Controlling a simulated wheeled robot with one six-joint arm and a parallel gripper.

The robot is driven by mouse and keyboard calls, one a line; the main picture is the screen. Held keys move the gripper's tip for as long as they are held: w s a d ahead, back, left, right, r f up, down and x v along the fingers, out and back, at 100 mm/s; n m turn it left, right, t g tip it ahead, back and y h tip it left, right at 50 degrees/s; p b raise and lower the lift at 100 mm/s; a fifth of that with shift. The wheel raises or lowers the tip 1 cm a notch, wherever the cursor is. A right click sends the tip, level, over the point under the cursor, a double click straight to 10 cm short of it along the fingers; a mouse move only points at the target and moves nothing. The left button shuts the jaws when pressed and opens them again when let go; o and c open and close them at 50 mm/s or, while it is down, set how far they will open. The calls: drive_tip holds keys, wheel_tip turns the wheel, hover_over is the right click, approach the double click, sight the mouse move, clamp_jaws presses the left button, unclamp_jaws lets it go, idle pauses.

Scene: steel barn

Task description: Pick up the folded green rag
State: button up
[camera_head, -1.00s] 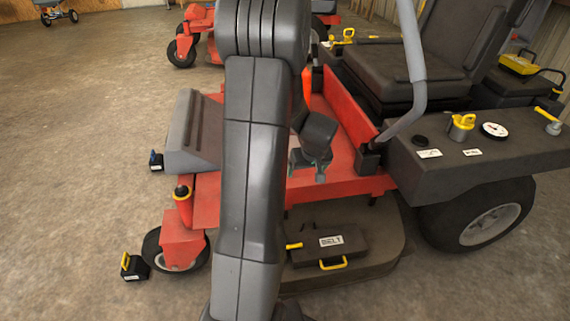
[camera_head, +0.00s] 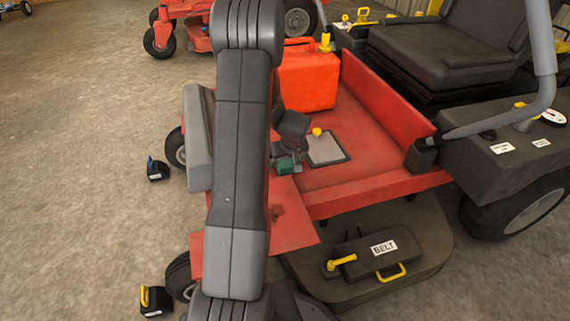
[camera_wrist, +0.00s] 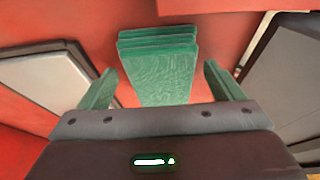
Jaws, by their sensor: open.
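The folded green rag (camera_wrist: 158,72) lies in stacked layers on the red mower deck in the wrist view. In the head view a small green patch of it (camera_head: 287,166) shows beside my gripper (camera_head: 281,158), the rest hidden. My gripper (camera_wrist: 159,82) is open in the wrist view. Its two greenish fingers stand left and right of the rag with a gap on each side. I cannot tell whether the fingertips reach down to the deck.
A clipboard-like pad (camera_head: 327,148) lies to the right on the deck. A red-orange can (camera_head: 307,80) stands behind. A raised red side wall (camera_head: 390,98) bounds the deck's right. The black BELT box (camera_head: 375,254) sits lower in front.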

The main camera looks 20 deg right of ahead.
drive_tip(key=c, duration=1.2)
drive_tip(key=shift+o, duration=0.2)
wheel_tip(320, 180, up, 10)
drive_tip(key=p, duration=0.3)
drive_tip(key=shift+p, duration=0.4)
drive_tip(key=shift+o, duration=0.9)
